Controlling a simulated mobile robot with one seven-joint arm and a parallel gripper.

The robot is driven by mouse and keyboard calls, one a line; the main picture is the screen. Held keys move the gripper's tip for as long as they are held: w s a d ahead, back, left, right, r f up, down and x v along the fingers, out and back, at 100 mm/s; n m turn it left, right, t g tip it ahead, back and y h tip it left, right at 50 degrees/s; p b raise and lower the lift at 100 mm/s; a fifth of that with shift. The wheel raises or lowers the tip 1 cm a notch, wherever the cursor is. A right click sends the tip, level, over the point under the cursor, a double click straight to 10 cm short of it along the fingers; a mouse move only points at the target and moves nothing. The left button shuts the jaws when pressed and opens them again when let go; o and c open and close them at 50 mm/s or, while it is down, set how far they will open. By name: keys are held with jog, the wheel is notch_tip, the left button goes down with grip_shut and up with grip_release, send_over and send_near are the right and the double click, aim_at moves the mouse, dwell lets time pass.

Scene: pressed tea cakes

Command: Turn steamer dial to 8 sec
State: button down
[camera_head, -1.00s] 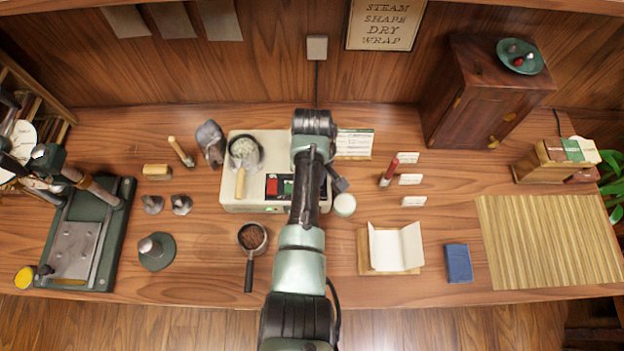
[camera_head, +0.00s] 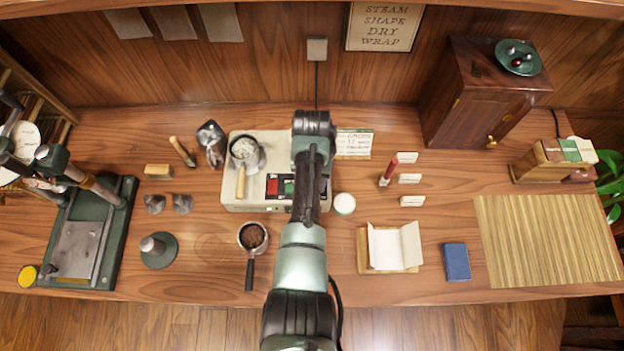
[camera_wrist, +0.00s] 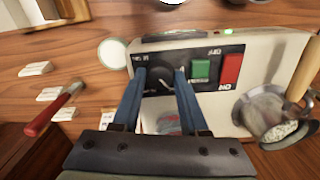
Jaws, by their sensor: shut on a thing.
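The steamer (camera_head: 232,192) is a cream box near the middle of the bench. Its black front panel carries a red button (camera_head: 273,187) and a green button (camera_head: 289,187). In the wrist view the steamer (camera_wrist: 262,48) shows a dark round dial (camera_wrist: 160,80) with a pale pointer mark, beside the green button (camera_wrist: 201,70) and red button (camera_wrist: 231,69). My gripper (camera_wrist: 160,76) has its two blue fingers on either side of the dial, shut on it. The scale print around the dial is too small and partly covered to read. In the head view my arm hides the dial and fingers.
A metal pan with a wooden handle (camera_head: 241,180) sits on the steamer. A round white-topped jar (camera_head: 344,204) stands close to its right. A portafilter-like cup (camera_head: 252,237) lies in front. A red-handled tool (camera_head: 388,172) and small cards are further right.

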jog(key=shift+m, duration=0.4)
jog(key=shift+c, duration=2.2)
grip_release()
